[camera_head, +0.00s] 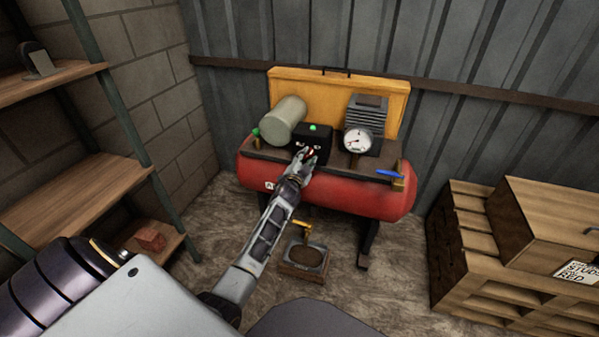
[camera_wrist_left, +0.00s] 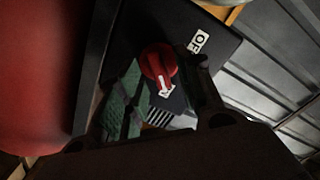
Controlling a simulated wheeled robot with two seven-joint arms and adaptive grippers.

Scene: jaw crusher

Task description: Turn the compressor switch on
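The compressor (camera_head: 330,191) has a red tank and stands against the metal wall. Its black control box (camera_head: 323,143) carries a green lamp (camera_head: 313,127) on top. The red rotary switch (camera_wrist_left: 157,64) is on the black box face, with a white arrow mark on its lower end. A white label (camera_wrist_left: 200,42), partly readable as "OF", is beside it. My left gripper (camera_head: 308,155) is at the front of the box. Its fingers look apart, with the switch seen beyond them in the wrist view; I cannot tell whether they touch it. My right gripper is not in view.
A round gauge (camera_head: 357,140) and a blue-handled valve (camera_head: 390,174) are on the compressor's right. Wooden crates (camera_head: 475,255) stand at right, wooden shelves (camera_head: 75,193) at left.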

